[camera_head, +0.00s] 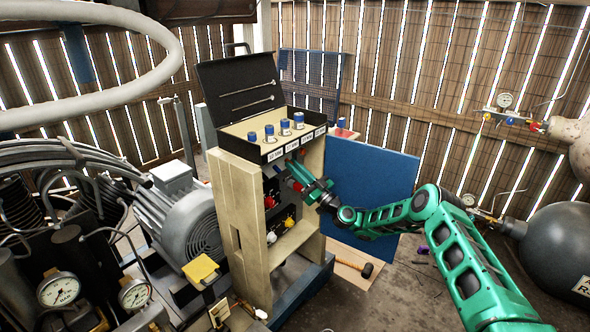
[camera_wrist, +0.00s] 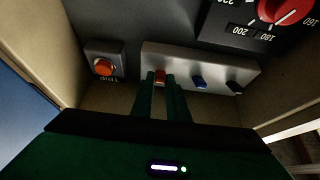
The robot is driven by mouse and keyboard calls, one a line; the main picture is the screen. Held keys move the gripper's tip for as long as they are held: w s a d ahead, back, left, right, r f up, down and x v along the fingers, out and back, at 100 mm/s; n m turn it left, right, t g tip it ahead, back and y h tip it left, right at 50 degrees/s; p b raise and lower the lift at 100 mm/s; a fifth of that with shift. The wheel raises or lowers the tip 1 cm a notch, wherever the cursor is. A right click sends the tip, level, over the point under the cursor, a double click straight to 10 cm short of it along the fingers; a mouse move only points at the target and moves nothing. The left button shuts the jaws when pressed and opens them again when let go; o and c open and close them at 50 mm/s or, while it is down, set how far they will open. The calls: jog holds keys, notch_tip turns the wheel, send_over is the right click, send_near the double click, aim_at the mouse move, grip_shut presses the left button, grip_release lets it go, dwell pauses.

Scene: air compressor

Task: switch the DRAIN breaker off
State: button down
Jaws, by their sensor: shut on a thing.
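In the wrist view a pale metal strip (camera_wrist: 222,72) carries a row of small breaker levers. One is orange (camera_wrist: 160,74), one blue (camera_wrist: 200,83) and one black (camera_wrist: 235,88). I can read no DRAIN label, so I cannot tell which lever is DRAIN. My gripper (camera_wrist: 160,82) has its two fingers close together, shut on the orange lever. In the head view my gripper (camera_head: 299,176) reaches from the right into the open front of the beige cabinet (camera_head: 240,215); its fingertips are hard to make out there.
An orange button marked TRIP (camera_wrist: 104,67) is left of the strip; a red dial (camera_wrist: 277,8) is at upper right. The cabinet's side walls flank my gripper. A black case (camera_head: 240,88) with blue-capped bottles tops the cabinet. A blue board (camera_head: 375,185) stands behind my arm.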

jog(key=shift+w+d+f+t, duration=0.15)
jog(key=shift+d+f+t, duration=0.05)
jog(key=shift+d+t, duration=0.1)
jog(key=c, duration=1.7)
grip_release()
jog(key=shift+a, duration=0.2)
jog(key=v, duration=1.1)
jog(key=shift+w, duration=0.15)
